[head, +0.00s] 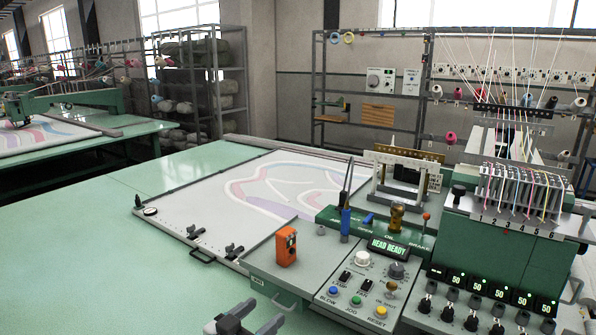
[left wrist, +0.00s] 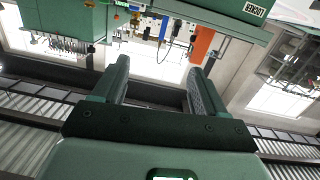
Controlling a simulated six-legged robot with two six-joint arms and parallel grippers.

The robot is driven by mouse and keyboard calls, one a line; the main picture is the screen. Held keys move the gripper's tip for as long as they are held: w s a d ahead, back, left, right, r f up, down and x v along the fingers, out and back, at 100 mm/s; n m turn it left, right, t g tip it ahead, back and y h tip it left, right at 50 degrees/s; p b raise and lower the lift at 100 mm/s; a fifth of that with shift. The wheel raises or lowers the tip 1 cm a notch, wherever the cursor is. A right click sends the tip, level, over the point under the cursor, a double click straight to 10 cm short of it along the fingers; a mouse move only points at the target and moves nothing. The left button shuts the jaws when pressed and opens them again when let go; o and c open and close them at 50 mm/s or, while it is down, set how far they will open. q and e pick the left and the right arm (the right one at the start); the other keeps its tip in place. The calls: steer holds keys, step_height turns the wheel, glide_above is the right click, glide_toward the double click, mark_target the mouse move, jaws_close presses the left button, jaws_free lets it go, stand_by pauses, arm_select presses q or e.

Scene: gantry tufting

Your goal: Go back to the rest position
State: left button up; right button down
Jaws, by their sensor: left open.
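My left gripper (head: 262,314) shows at the bottom edge of the head view, low in front of the control console (head: 335,290). It is open, with nothing between its fingers. In the left wrist view its two fingers (left wrist: 158,70) stand wide apart with only background between them. It is clear of the console and of the framed cloth (head: 215,210). Most of the left arm is out of the head view. My right gripper is not in view.
The console carries an orange box (head: 287,247), knobs, coloured buttons and a display reading HEAD READY (head: 389,247). The green tufting head (head: 500,240) with threads stands at the right. A pale green table (head: 90,250) is bare at the left. Shelves stand behind.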

arm_select(q)
steer(key=s+a+f+n+g+y, duration=0.25)
steer(key=s+f, duration=0.25)
steer(key=f, duration=0.7)
steer(key=s+a+f+n+g+y, duration=0.1)
steer(key=s+f+n+g+y, duration=0.3)
steer(key=f, duration=0.7)
steer(key=s+f+n+g, duration=0.1)
steer(key=s+f+g, duration=0.2)
steer(key=s, duration=0.7)
steer(key=s+f+n+g, duration=0.1)
steer(key=s+f+g, duration=0.3)
steer(key=s+f, duration=0.3)
steer(key=s, duration=0.2)
steer(key=shift+s+a+f, duration=0.15)
steer(key=shift+s+a, duration=0.15)
steer(key=shift+s, duration=0.05)
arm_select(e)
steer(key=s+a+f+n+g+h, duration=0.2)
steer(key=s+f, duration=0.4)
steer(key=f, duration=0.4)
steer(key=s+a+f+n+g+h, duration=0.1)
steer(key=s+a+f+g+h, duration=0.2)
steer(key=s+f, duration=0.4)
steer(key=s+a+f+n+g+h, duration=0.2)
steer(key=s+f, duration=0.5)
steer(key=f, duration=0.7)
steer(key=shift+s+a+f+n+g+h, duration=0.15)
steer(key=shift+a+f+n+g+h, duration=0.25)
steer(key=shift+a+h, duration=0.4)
